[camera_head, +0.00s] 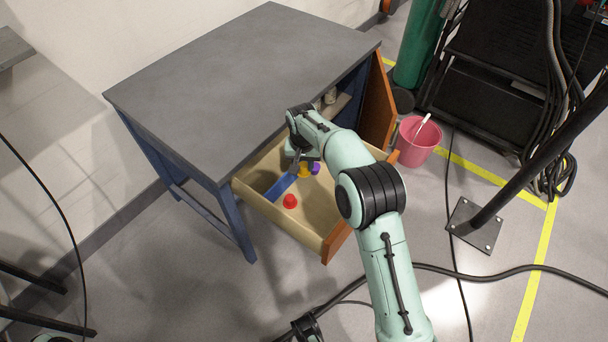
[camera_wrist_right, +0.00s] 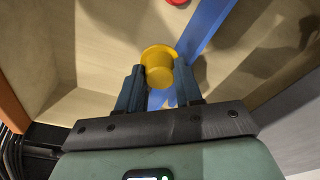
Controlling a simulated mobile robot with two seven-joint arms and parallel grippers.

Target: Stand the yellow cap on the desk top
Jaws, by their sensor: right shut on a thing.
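The yellow cap (camera_head: 304,172) is in the open drawer (camera_head: 241,193) of the desk, seen partly behind my right gripper. My right gripper (camera_head: 303,164) reaches down into the drawer and is shut on the cap. In the right wrist view the yellow cap (camera_wrist_right: 159,68) sits between the two fingertips, its wider rim facing away from the gripper. I cannot tell whether it touches the drawer floor. The grey desk top (camera_head: 240,80) is bare, above and behind the drawer.
An orange-brown door (camera_head: 379,105) stands open at the desk's right. A pink bucket (camera_head: 417,142) is on the floor beyond.

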